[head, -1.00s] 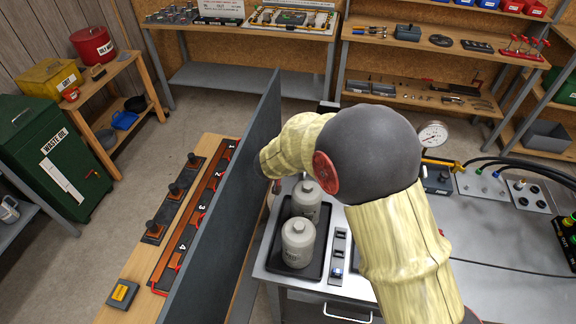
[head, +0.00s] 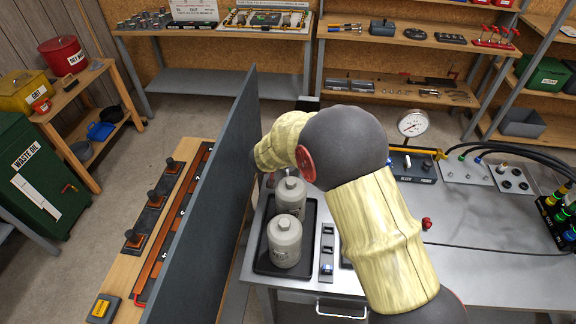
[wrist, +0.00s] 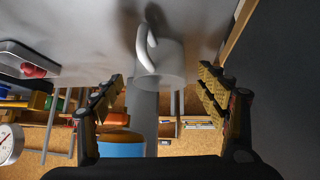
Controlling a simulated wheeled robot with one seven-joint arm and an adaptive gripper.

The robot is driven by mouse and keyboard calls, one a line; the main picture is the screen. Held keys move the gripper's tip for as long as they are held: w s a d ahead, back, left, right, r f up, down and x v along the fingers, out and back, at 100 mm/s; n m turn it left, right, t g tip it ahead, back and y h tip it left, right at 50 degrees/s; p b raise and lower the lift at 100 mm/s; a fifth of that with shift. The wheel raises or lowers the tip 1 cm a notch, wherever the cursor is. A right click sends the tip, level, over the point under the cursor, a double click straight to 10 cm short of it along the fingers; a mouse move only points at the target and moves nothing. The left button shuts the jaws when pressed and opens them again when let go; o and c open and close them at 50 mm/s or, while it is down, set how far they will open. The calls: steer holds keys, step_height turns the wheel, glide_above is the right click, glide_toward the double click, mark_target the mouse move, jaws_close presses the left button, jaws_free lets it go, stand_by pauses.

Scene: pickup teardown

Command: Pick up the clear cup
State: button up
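A pale grey, translucent-looking cup (wrist: 168,62) with a curved handle (wrist: 147,45) shows in the wrist view, against the grey surface at the top of the picture. My gripper (wrist: 161,76) is open, with one finger on each side of the cup in the picture. I see a gap on both sides, and neither finger appears to touch the cup. How far the cup lies beyond the fingertips is hard to tell. In the head view my arm and the dark upright panel hide the gripper, and I cannot make out the cup there.
A tall dark panel (head: 215,190) stands just left of my arm. Two grey bottles (head: 284,241) stand in a black tray (head: 262,262) on the metal bench. A pressure gauge (head: 412,124) and hoses (head: 530,155) are to the right. The bench's front right (head: 500,280) is mostly clear.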

steer(key=shift+c, duration=1.2)
steer(key=c, duration=0.9)
steer(key=shift+c, duration=0.2)
steer(key=shift+s+a+r, duration=0.1)
steer(key=shift+s+r, duration=0.1)
steer(key=s+a+r+p, duration=0.2)
steer(key=s+r, duration=0.1)
steer(key=s, duration=0.3)
steer(key=s+a+r+p, duration=0.3)
steer(key=s+r, duration=0.1)
steer(key=s, duration=0.2)
steer(key=shift+s+r, duration=0.3)
